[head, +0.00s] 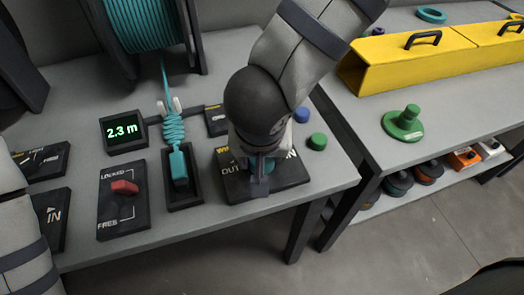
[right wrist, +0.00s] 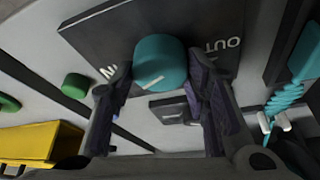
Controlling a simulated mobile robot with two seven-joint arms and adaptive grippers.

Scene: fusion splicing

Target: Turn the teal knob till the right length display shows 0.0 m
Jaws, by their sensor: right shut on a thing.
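The teal knob (right wrist: 160,65) with a white mark line sits on a dark plate (right wrist: 95,35) lettered OUT and IN. My right gripper (right wrist: 160,80) has its two fingers on either side of the knob and is shut on it. In the head view my right gripper (head: 260,178) comes down over the plate (head: 290,179) and hides most of the knob. The left length display (head: 123,131) reads 2.3 m in green. The right display (head: 215,121) is mostly hidden behind my right arm; its number cannot be read. My left gripper is out of view.
A teal cable runs from a spool (head: 140,22) to a coil (head: 173,128) and a teal block in a black tray (head: 186,204). Green (head: 317,141) and blue buttons lie right of the knob plate.

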